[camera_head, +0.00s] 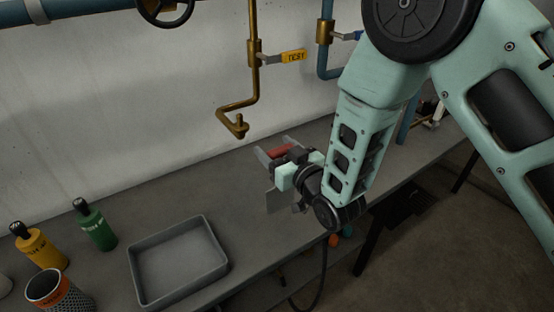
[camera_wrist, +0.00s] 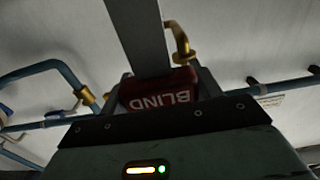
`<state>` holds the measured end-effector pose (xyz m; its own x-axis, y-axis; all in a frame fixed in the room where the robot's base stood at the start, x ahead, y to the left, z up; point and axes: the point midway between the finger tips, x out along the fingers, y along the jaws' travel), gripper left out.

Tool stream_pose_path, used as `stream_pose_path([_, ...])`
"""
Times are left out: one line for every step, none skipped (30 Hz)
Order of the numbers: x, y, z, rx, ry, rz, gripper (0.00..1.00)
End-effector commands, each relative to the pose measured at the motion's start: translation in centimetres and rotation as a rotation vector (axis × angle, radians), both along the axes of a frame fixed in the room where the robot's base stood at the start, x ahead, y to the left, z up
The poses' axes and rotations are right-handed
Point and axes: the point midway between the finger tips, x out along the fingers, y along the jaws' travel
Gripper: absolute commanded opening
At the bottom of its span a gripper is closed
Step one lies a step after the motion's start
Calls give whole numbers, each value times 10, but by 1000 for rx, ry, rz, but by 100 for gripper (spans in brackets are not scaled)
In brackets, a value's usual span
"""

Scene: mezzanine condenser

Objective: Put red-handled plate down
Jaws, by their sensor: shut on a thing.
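The red handle (camera_head: 280,151) shows between the fingers in the head view. I cannot tell whether the plate touches the bench.
An empty grey tray (camera_head: 217,240) lies on the bench (camera_head: 190,205) at left. A brass pipe (camera_head: 253,75) with a "TEST" valve comes down behind. Bench between tray and gripper is clear.

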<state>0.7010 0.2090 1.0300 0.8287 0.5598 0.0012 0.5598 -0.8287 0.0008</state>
Motion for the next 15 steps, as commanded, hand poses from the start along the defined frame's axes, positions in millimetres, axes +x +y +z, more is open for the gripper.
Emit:
stream_pose_path([-1,0,-8,-3,2,1,16])
stream_pose_path([-1,0,-13,-4,4,1,16])
stream_pose_path([0,0,-17,-2,2,1,16])
stream_pose_path([0,0,-21,-1,2,1,16])
stream_pose_path([0,0,-24,-1,2,1,16])
stream_pose_path([0,0,-28,-1,2,1,16])
stream_pose_path([-1,0,-30,-1,2,1,16])
stream_pose_path([0,0,-31,-1,1,1,16])
stream_pose_path([0,0,-32,1,-1,1,16])
stream_pose_path([0,0,-32,1,0,1,16])
stream_pose_path([0,0,-32,2,-1,1,16])
stream_pose_path([0,0,-32,2,-1,1,16])
stream_pose_path([0,0,-32,2,-1,1,16])
stream_pose_path([0,0,-32,2,-1,1,16])
stream_pose_path([0,0,-32,1,0,1,16])
